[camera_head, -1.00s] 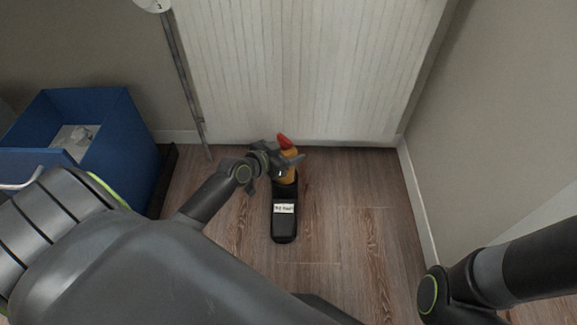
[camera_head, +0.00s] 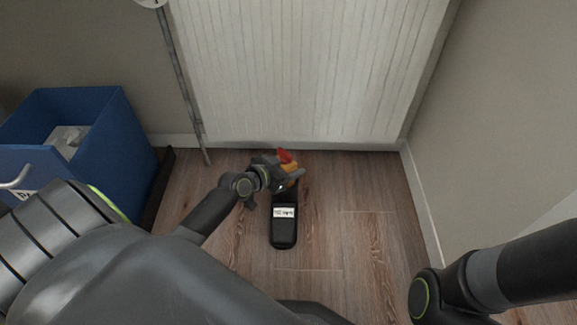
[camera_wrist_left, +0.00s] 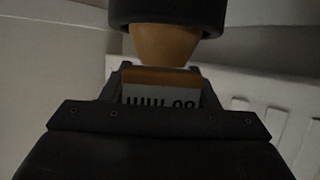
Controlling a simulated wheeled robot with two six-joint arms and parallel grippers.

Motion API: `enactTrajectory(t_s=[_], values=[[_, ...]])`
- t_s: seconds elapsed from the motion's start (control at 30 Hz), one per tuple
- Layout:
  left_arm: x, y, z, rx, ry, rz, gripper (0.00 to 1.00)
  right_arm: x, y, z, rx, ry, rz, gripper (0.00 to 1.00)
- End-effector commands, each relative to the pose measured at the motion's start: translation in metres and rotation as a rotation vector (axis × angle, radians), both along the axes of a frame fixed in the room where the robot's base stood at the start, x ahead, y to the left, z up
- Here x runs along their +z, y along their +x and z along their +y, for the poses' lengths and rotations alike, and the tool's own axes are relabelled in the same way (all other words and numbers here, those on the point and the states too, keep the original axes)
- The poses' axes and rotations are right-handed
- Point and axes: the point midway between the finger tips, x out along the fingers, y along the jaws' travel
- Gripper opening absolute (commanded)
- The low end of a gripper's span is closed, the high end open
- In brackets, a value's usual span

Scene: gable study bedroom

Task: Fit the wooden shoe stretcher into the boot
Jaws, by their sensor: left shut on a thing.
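The black boot (camera_head: 284,228) stands on the wooden floor in front of the white panelling, with a white label across its front part. The wooden shoe stretcher (camera_head: 291,168), orange-brown with a red end on top, is at the boot's opening. My left gripper (camera_head: 285,178) is shut on the stretcher just above the boot. In the left wrist view the stretcher's wood (camera_wrist_left: 165,46) shows beyond the gripper, with a dark rounded shape around its far end. How deep the stretcher sits in the boot is hidden by the gripper. My right gripper is out of view; only that arm shows.
A blue bin (camera_head: 118,140) with pale contents stands at the left. A thin grey pole (camera_head: 182,85) leans by the white panelling (camera_head: 300,70). A grey wall closes the right side. The floor right of the boot is clear.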

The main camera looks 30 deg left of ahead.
Motion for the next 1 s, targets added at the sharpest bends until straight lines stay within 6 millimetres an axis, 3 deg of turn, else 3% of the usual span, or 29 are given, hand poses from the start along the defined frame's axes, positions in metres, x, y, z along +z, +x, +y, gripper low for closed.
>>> enactTrajectory(t_s=[0.03, 0.07, 0.2, 0.6, 1.0], values=[[-0.002, 0.001, 0.0, 0.0, 0.0, -0.003, 0.0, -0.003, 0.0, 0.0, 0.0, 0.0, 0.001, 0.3], [-0.002, 0.0, 0.0, 0.0, 0.0, 0.0, 0.58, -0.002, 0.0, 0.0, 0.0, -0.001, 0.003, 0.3], [-0.001, 0.0, 0.0, 0.0, 0.0, 0.0, 0.76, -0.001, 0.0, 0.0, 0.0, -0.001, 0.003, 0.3], [0.004, -0.001, 0.0, 0.0, 0.0, 0.001, 0.76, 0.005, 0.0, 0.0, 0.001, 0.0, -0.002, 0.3], [0.035, -0.074, 0.018, 0.001, 0.002, 0.003, 0.76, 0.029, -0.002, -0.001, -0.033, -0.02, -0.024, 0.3]])
